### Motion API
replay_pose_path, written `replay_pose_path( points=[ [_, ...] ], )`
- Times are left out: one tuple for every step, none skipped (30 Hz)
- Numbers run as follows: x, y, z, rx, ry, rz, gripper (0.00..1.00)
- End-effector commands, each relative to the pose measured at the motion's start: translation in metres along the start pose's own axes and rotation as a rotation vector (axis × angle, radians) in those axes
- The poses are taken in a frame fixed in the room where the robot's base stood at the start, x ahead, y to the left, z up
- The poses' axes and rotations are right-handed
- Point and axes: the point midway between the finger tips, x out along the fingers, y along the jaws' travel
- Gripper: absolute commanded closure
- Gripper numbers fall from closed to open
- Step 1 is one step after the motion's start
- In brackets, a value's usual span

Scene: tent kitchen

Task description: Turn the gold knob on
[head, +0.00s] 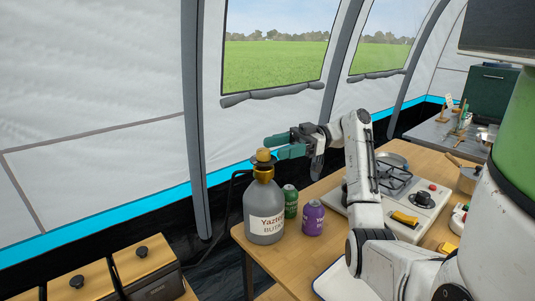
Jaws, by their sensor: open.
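A grey gas bottle (265,212) with a label stands upright at the left corner of the wooden table. A gold knob (263,155) sits on top of it, above a gold collar. My gripper (272,147) has green fingers and reaches in from the right at the height of the knob. The fingers are open and lie beside or around the knob; I cannot tell whether they touch it. Part of the knob's upper side is close behind the fingers.
A green can (290,201) and a purple can (313,217) stand right of the bottle. Wooden-lidded boxes (144,262) stand at lower left. The tent wall is behind.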

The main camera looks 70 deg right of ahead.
Motion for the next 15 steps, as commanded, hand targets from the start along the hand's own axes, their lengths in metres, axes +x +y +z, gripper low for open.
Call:
replay_pose_path(
  points=[
    [-0.012,0.0,0.003,0.002,-0.002,0.006,0.39],
    [-0.017,0.0,0.002,0.002,-0.003,0.003,0.39],
    [-0.024,0.0,0.002,0.002,-0.003,0.003,0.39],
    [-0.029,0.0,0.003,0.002,-0.002,0.004,0.39],
    [-0.033,0.0,0.002,0.002,-0.002,0.004,0.39],
    [-0.039,0.0,0.002,0.003,-0.002,0.003,0.39],
    [-0.042,0.0,0.002,0.002,-0.003,0.002,0.39],
    [-0.045,0.0,0.002,0.002,-0.002,0.0,0.39],
    [-0.049,0.0,0.002,0.001,-0.001,0.001,0.39],
    [-0.051,0.0,0.002,0.002,-0.002,0.0,0.39],
    [-0.053,0.0,0.002,0.003,-0.002,0.0,0.39],
    [-0.055,0.0,0.001,0.002,-0.001,0.0,0.39],
    [-0.056,0.0,0.001,0.001,-0.001,0.0,0.39],
    [-0.057,0.0,0.001,0.001,0.0,0.0,0.39],
    [-0.058,0.0,0.001,0.001,0.0,0.0,0.39]
  ],
)
